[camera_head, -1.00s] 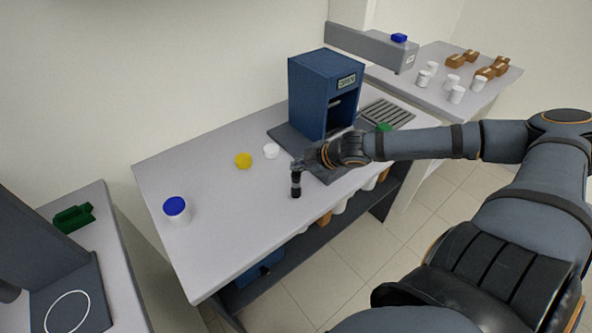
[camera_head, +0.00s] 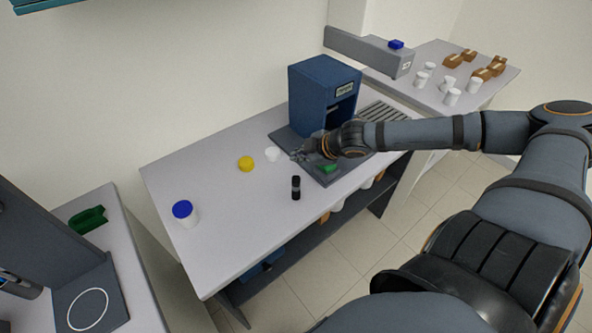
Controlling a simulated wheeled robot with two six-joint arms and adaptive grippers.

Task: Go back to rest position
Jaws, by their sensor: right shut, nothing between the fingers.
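My right gripper (camera_head: 299,155) is over the middle table (camera_head: 226,218), shut and empty. Its arm comes in from the right side of the picture. A small black cylinder (camera_head: 296,188) stands upright on the table just below the gripper, apart from it. A white lid or cup (camera_head: 272,154) lies just left of the fingertips, and a yellow round piece (camera_head: 246,163) lies farther left. My left gripper cannot be made out.
A blue machine (camera_head: 316,95) stands at the table's back on a dark base. A white jar with a blue lid (camera_head: 184,213) stands at the left. A green holder (camera_head: 88,219) sits on the left bench. White jars (camera_head: 452,97) and brown pieces (camera_head: 482,73) stand at the back right.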

